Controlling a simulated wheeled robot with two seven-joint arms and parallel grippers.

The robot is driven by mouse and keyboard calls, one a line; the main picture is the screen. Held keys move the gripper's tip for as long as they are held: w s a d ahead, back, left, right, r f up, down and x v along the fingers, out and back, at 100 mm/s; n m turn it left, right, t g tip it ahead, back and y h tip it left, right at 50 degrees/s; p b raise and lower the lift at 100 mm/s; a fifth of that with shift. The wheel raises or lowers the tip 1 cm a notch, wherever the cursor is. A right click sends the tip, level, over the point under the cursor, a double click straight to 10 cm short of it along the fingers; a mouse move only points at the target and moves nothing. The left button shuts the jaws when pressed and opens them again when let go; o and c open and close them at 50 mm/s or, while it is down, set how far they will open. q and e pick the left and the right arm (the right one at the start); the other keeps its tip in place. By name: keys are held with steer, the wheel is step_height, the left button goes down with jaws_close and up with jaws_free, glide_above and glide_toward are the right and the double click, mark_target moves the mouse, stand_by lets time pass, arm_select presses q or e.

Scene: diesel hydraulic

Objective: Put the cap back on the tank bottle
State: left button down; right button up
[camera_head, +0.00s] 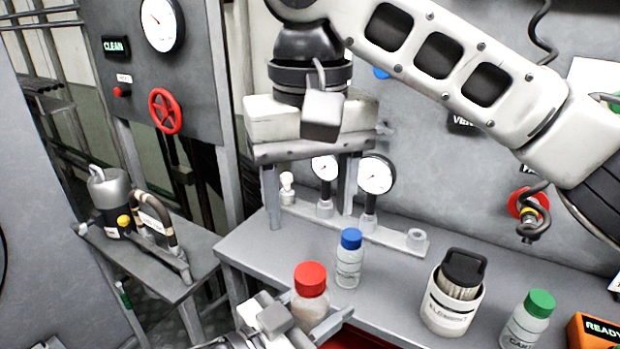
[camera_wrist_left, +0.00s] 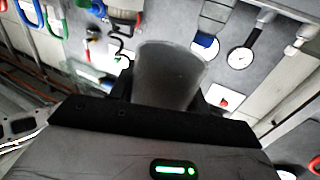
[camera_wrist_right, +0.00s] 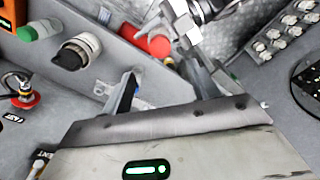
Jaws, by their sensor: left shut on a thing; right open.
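My left gripper (camera_head: 303,320) is shut on a pale bottle (camera_head: 309,308) at the bottom of the head view. A red cap (camera_head: 311,278) sits on top of this bottle; the red cap also shows in the right wrist view (camera_wrist_right: 153,45). In the left wrist view the bottle is a blurred grey cylinder (camera_wrist_left: 170,78) between the jaws. My right gripper (camera_head: 312,212) is open and empty, pointing down, above and behind the red cap. A blue-capped bottle (camera_head: 348,268) and a green-capped bottle (camera_head: 525,328) stand on the bench. I cannot tell which bottle is the tank bottle.
The grey bench (camera_head: 400,265) holds a white canister (camera_head: 452,308) with a black-handled insert. Pressure gauges (camera_head: 375,175) stand on a manifold at its back. An orange box (camera_head: 590,332) is at the right. A side stand (camera_head: 150,262) with a metal pump is at the left.

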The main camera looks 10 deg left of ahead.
step_height(320, 180, up, 2)
stand_by(0.7)
